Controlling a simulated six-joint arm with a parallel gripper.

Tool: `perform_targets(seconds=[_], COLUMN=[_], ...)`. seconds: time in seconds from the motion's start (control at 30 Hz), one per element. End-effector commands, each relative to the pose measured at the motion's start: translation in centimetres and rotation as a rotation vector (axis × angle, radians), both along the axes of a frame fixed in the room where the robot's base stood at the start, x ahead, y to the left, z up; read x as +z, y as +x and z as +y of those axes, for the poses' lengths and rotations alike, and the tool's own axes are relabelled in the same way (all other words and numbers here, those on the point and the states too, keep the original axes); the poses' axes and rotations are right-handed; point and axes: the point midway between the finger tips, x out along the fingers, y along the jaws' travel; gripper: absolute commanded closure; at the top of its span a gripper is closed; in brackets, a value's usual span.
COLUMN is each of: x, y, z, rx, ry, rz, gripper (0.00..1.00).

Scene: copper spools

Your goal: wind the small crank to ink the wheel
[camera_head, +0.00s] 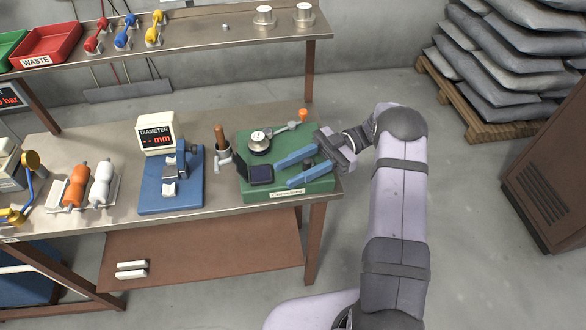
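A green base (268,193) with a white label stands at the right end of the bench. At its back, a small crank with an orange knob (303,115) has a grey arm reaching left. A round dark wheel-like part with a silver top (259,141) sits left of it; I cannot tell if it is the inking wheel. My gripper (283,175) reaches over the base from the right, in front of the crank and apart from the orange knob. Its two blue fingers are spread. A small dark post (307,162) shows between them; I see no grip on it.
A brown upright handle (219,133) stands at the base's left edge, beside a blue diameter gauge (170,196). Orange and white spools (76,186) lie farther left. An upper shelf (210,33) runs behind the bench.

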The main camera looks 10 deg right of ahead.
Motion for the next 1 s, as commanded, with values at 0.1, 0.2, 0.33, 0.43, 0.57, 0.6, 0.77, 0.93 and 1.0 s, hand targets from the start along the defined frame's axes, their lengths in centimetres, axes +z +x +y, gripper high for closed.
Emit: perform_targets(seconds=[0.1, 0.2, 0.33, 0.43, 0.57, 0.6, 0.77, 0.93, 1.0], x=[0.5, 1.1, 2.3, 3.4, 5.1, 5.7, 7.7, 9.2, 9.6], y=[0.0, 0.0, 0.0, 0.0, 0.0, 0.0, 0.0, 0.0, 0.0], z=[0.0, 0.0, 0.0, 0.0, 0.0, 0.0, 0.0, 0.0, 0.0], rx=[0.0, 0.0, 0.0, 0.0, 0.0, 0.0, 0.0, 0.0, 0.0], ry=[0.0, 0.0, 0.0, 0.0, 0.0, 0.0, 0.0, 0.0, 0.0], rz=[0.0, 0.0, 0.0, 0.0, 0.0, 0.0, 0.0, 0.0, 0.0], gripper=[0.64, 0.64, 0.64, 0.64, 0.64, 0.64, 0.64, 0.64, 0.64])
